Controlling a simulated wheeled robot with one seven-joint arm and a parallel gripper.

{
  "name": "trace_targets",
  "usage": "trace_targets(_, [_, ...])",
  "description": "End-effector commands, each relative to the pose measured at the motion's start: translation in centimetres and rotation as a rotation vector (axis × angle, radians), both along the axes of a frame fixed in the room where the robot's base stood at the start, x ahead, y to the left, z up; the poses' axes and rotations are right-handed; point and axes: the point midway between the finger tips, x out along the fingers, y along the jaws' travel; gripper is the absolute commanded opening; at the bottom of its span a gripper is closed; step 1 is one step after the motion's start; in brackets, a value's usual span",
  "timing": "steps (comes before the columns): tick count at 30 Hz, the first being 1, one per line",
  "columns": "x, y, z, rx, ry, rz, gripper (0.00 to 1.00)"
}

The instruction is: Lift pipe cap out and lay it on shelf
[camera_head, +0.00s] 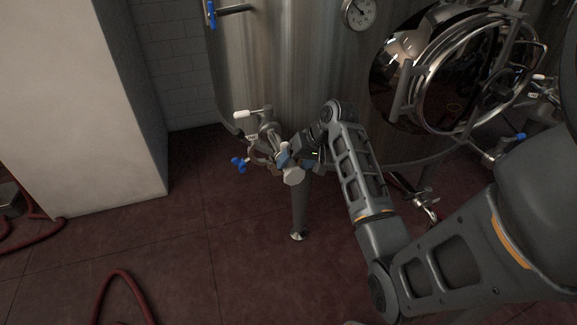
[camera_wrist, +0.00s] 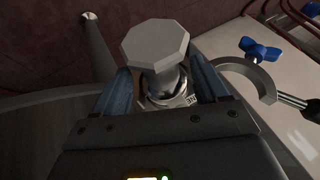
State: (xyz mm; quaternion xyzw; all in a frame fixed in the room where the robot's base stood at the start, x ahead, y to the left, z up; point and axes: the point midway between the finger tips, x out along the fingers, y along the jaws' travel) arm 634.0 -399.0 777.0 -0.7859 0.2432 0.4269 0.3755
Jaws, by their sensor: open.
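The pipe cap (camera_wrist: 155,45) is a pale grey octagonal piece on a short metal neck in the wrist view. In the head view it shows as a light shape (camera_head: 293,176) at the end of the tank's pipe fitting (camera_head: 268,135). My gripper (camera_wrist: 163,80) is open, with one blue finger on each side of the neck below the cap's wide face. I cannot tell whether the fingers touch it. An open clamp (camera_wrist: 262,78) with a blue wing nut (camera_wrist: 261,50) shows to the right in the wrist view. No shelf can be made out for certain.
A steel tank (camera_head: 285,70) with a round hatch (camera_head: 440,75) and a gauge (camera_head: 359,13) stands behind my arm. A tank leg (camera_head: 299,210) is just below the fitting. A white pillar (camera_head: 80,110) is at left, and red hoses (camera_head: 125,285) lie on the floor.

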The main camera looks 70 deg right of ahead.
Motion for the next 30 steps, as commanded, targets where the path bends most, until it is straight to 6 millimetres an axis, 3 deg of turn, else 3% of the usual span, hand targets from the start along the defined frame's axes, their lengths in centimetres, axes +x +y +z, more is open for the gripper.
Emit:
trace_targets(4, [0.59, -0.05, -1.09, 0.000, 0.001, 0.000, 0.73])
trace_targets(11, [0.68, -0.02, -1.19, 0.000, 0.001, 0.000, 0.73])
trace_targets(30, [0.66, 0.00, -1.20, 0.000, 0.001, 0.000, 0.13])
